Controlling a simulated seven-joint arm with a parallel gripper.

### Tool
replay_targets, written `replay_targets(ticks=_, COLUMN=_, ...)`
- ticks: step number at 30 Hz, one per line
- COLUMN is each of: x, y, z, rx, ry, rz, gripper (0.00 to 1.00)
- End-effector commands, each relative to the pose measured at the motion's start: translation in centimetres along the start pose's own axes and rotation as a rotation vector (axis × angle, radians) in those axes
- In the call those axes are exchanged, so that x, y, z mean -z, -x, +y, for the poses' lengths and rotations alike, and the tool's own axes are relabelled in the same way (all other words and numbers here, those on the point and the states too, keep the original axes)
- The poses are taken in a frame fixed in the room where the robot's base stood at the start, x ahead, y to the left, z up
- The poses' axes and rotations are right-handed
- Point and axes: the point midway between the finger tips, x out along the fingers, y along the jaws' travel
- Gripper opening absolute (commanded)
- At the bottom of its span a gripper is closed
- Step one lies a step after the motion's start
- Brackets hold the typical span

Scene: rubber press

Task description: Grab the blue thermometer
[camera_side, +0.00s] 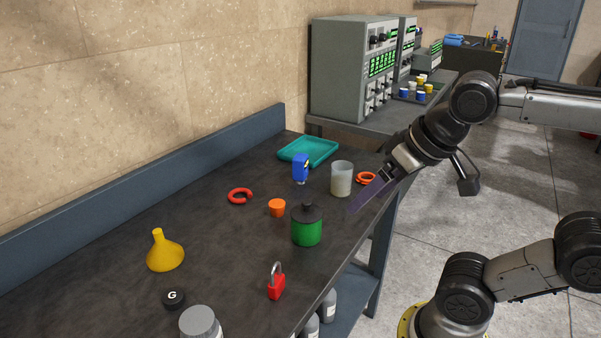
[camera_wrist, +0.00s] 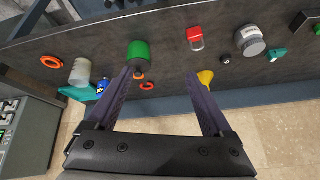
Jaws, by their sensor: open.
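The blue thermometer (camera_side: 301,169) stands on the dark bench between the teal tray and the beaker, a small blue body with a yellowish mark near its top.
A teal tray (camera_side: 308,151) lies behind. A wall rises behind the bench.

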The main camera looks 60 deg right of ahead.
Motion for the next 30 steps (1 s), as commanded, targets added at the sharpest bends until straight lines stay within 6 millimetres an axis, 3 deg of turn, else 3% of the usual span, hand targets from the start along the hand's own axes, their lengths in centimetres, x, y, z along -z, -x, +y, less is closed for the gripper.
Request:
replay_targets(ticks=7, x=9.8, y=1.8, z=0.4, rx=-0.087, ry=-0.266, rz=0.039, gripper=0.85)
replay_targets(ticks=14, x=19.8, y=-0.1, z=2.3, rx=-0.199, ry=-0.522, rz=0.061, gripper=0.85)
replay_targets(ticks=21, x=28.2, y=-5.7, z=6.4, rx=-0.325, ry=-0.742, rz=0.072, gripper=0.85)
replay_targets(ticks=27, x=32.5, y=-12.8, z=11.4, rx=-0.433, ry=-0.867, rz=0.056, gripper=0.85)
replay_targets(ticks=30, x=33.2, y=-16.6, z=14.1, rx=-0.481, ry=-0.895, rz=0.032, gripper=0.85)
